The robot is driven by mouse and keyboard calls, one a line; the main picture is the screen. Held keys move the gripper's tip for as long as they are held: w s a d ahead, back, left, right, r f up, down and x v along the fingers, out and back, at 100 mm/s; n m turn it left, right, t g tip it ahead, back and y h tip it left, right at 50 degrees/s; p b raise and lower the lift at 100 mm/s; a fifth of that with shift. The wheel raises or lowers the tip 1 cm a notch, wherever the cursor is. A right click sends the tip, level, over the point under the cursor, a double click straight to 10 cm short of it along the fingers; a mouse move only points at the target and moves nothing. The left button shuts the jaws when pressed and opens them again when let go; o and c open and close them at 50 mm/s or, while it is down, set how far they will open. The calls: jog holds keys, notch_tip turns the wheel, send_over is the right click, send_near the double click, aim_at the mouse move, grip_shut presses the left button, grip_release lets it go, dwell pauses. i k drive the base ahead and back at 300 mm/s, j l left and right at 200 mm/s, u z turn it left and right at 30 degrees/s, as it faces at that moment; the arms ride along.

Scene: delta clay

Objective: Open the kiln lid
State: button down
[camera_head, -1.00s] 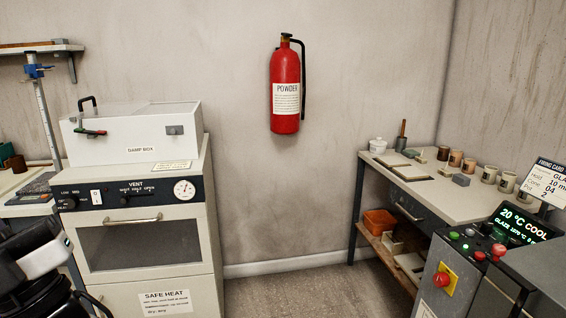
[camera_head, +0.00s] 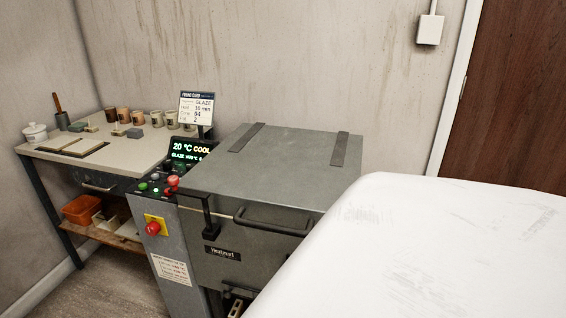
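The kiln is a grey metal box in the middle of the head view, with a "Heatmart" plate on its front. Its flat lid (camera_head: 275,165) is down and shut, with two dark straps at the back. A dark bar handle (camera_head: 272,222) runs along the lid's front edge. A black latch (camera_head: 209,220) hangs at the front left corner of the lid; I cannot tell whether it is fastened. The display (camera_head: 190,150) beside the kiln reads "20 °C COOL". My gripper is not in view.
A control box with a red stop button (camera_head: 153,228) stands left of the kiln. A workbench (camera_head: 135,149) with several cups is at the left. A large white rounded surface (camera_head: 430,255) fills the lower right and hides the kiln's right side. A brown door (camera_head: 515,100) is at the back right.

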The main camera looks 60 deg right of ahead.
aim_at(261, 175)
jog(key=z, duration=1.55)
jog(key=k+l+u, duration=0.25)
jog(key=i+l, duration=0.1)
